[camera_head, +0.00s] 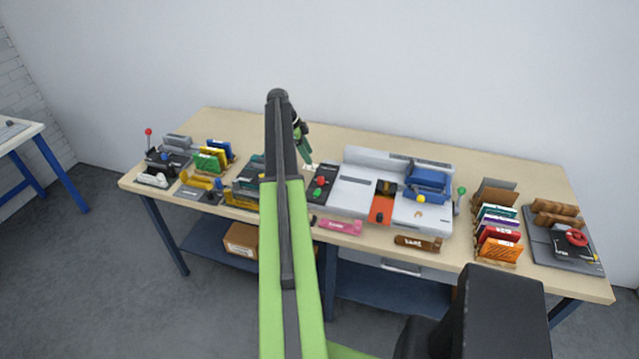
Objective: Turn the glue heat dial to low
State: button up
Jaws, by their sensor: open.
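A grey-white machine (352,193) sits right of centre on the workbench, with a blue clamp block (430,181) on it. An orange plate (381,208) on its front bears a small dark knob (379,217). A dark control box (322,186) with red and green buttons stands at its left end. I cannot tell which part is the glue heat dial; no marking is readable. My gripper (307,158) is small, partly behind my green arm, above the bench left of the machine. It is open, with nothing seen in it.
The wooden workbench (345,138) stands against the wall. Coloured cards in a rack (497,235) and a dark board with wooden rolls (560,250) are at right. Pink (338,226) and brown (418,243) pieces lie along the front edge. Small tools crowd the left; the back strip is clear.

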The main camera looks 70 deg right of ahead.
aim_at(321, 178)
jog(key=b+x, duration=1)
jog(key=x, duration=0.2)
jog(key=shift+f, duration=0.2)
jog(key=shift+r, duration=0.1)
grip_shut()
